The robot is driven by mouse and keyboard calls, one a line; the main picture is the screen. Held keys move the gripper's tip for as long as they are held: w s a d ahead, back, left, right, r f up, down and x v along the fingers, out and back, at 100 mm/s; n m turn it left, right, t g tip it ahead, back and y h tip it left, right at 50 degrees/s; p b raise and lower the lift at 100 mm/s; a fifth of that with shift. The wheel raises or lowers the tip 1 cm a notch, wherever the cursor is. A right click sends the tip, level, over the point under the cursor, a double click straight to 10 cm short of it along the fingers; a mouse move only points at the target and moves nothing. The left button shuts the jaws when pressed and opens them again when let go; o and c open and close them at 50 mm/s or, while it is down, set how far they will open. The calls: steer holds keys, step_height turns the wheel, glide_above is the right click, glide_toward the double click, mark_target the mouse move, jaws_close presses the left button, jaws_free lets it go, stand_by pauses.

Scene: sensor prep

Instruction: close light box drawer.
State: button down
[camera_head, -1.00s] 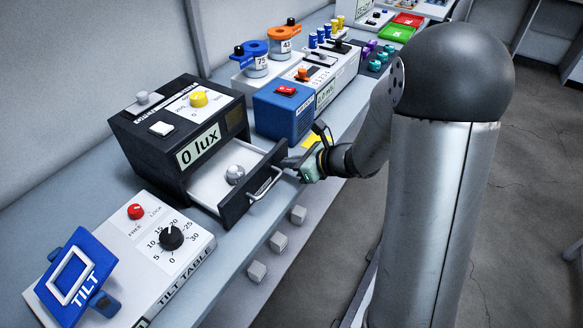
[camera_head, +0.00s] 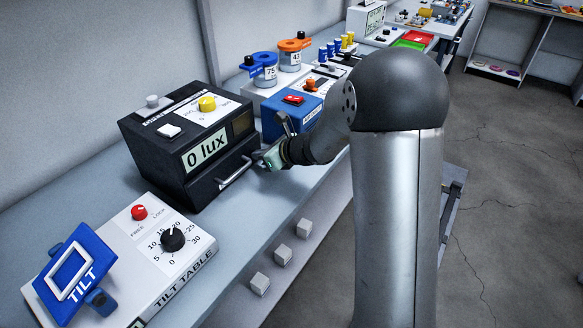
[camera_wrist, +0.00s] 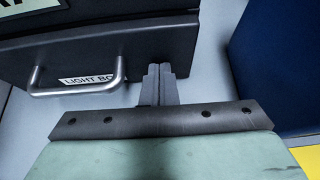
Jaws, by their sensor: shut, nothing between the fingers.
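The light box (camera_head: 185,150) is a black housing with a "0 lux" display, a yellow knob and a white button on top. Its drawer front (camera_head: 222,182) sits flush or nearly flush under the display, and the drawer inside is hidden. The silver drawer handle (camera_head: 236,173) faces out; it also shows in the wrist view (camera_wrist: 78,90) beside a label. My gripper (camera_wrist: 158,72) is shut and empty, its fingertips at the right end of the drawer front, right of the handle. They appear to touch it. In the head view my gripper (camera_head: 262,158) is partly hidden by its own body.
A blue box (camera_head: 290,115) with a red switch stands close to the right of my gripper. The tilt table (camera_head: 140,245) is at the front left. Bench surface is bare in front of the drawer. Grey blocks (camera_head: 283,254) stick out below the bench edge.

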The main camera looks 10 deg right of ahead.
steer(key=s+d+b, duration=0.1)
steer(key=s+d, duration=0.2)
steer(key=shift+s+d+r, duration=0.1)
steer(key=shift+r, duration=0.1)
steer(key=v, duration=0.9)
steer(key=s+a+n+g+h+p, duration=0.1)
steer(key=s+a+n+g, duration=0.2)
steer(key=s+n, duration=0.5)
steer(key=s+a+n+g+h+p, duration=0.1)
steer(key=s+a+n+g+p, duration=0.2)
steer(key=s+n, duration=0.5)
steer(key=s+d+n+g+h, duration=0.2)
steer(key=s+d+n+h, duration=0.4)
steer(key=s+n, duration=0.4)
steer(key=shift+n, duration=0.8)
